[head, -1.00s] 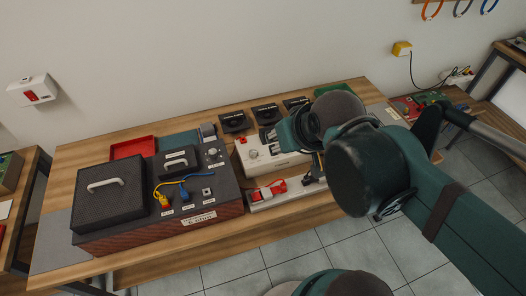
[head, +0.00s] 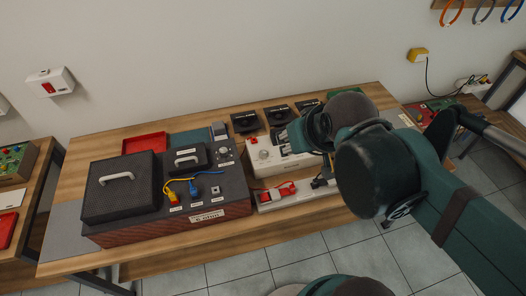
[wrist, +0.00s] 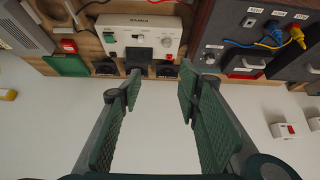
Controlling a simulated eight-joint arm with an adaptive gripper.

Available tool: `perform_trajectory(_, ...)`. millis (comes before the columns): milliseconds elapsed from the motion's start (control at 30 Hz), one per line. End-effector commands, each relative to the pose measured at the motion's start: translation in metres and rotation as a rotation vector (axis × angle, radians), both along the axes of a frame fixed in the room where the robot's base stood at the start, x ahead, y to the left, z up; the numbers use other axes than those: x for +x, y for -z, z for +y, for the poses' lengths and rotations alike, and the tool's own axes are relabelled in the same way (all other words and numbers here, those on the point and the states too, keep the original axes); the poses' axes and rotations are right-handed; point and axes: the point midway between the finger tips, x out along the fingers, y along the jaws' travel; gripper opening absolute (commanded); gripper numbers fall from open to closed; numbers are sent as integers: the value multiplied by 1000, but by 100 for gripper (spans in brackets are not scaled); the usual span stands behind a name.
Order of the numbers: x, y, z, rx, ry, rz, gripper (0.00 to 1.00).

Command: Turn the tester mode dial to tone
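A dark grey box with a reddish front (head: 165,233) stands on the bench; it has a round light dial (head: 224,152) at its back right corner, and blue and yellow plugs on top. A white unit (head: 262,158) with a pale knob (head: 263,155) stands to its right. I cannot read which of them is the tester, nor any dial setting. My gripper (head: 298,132) is above the right part of the white unit, hiding some of it. In the wrist view my gripper (wrist: 156,82) is open and empty, with its fingers apart from the white unit (wrist: 165,30) and dark box (wrist: 240,30).
Black small boxes (head: 245,123) line the back of the wooden bench (head: 100,140). A red tray (head: 144,143) lies at back left. A white strip with a red plug (head: 282,191) lies in front of the white unit. The wall is behind; floor is clear in front.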

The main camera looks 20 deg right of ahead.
Motion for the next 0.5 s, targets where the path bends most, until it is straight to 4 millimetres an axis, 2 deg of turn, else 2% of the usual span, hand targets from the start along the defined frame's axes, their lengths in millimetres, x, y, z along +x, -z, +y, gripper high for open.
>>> perform_trajectory(500,41,7,4,-140,-230,100,34)
